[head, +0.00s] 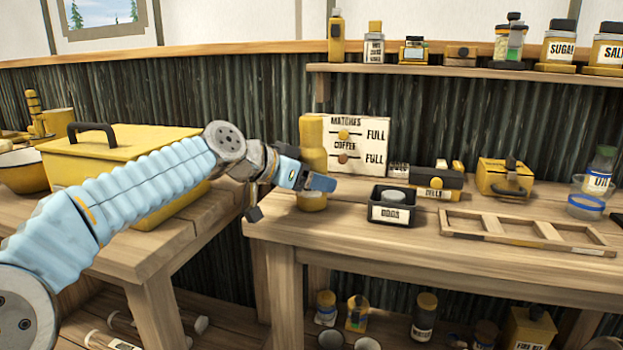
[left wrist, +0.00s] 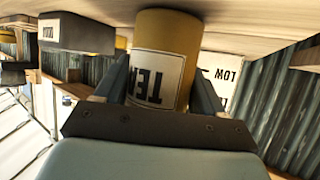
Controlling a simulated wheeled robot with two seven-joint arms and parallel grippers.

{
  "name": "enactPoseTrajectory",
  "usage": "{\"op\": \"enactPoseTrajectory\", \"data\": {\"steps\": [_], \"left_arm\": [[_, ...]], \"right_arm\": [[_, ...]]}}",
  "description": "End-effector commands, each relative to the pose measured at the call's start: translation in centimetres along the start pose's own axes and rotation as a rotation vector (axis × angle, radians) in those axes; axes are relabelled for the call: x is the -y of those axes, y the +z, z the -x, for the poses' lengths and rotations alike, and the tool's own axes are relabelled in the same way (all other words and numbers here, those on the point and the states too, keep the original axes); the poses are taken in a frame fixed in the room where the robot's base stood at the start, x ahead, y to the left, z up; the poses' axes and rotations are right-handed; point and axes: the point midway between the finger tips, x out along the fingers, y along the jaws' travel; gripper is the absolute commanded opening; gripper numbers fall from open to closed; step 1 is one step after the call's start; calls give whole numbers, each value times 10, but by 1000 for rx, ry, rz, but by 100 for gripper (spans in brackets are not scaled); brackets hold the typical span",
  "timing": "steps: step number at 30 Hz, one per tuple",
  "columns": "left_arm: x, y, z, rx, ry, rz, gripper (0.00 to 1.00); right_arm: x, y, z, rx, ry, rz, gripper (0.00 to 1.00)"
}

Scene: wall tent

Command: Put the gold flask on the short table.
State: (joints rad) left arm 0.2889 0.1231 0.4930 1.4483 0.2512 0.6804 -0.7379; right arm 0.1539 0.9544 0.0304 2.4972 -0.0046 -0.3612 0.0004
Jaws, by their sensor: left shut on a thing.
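The gold flask (head: 313,140) stands upright near the left end of the right-hand wooden table (head: 400,245). In the left wrist view, where the scene is upside down, the gold flask (left wrist: 168,38) shows a white label with large dark letters, partly hidden. My left gripper (head: 305,180) is shut around the lower part of the flask, with one finger on each side in the wrist view. The flask's base looks on or very close to the tabletop. A second wooden table (head: 190,232) stands to the left. Which one is the short table is not clear. My right gripper is not in view.
A yellow cooler (head: 120,165) fills much of the left table. A dark box labelled ODDS (head: 393,212) sits right of the flask, and a sign board (head: 362,140) stands behind. A wooden frame (head: 525,232) lies farther right. A gap separates the tables.

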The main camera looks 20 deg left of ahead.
Motion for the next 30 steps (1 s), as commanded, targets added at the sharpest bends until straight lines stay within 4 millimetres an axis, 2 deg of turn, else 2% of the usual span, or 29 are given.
{"op": "enactPoseTrajectory", "data": {"steps": [5,6,10,21,26,30], "left_arm": [[0,2,-1,-3,-1,-1,12],[0,2,-1,0,0,0,75],[0,2,-1,0,0,0,95],[0,-1,3,0,-1,0,95],[0,2,31,-2,-5,-1,95],[0,2,65,-2,-5,-2,95]], "right_arm": [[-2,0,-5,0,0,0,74],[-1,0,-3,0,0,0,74],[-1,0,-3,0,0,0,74],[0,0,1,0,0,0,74],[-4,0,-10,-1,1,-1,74],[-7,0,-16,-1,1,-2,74]]}}
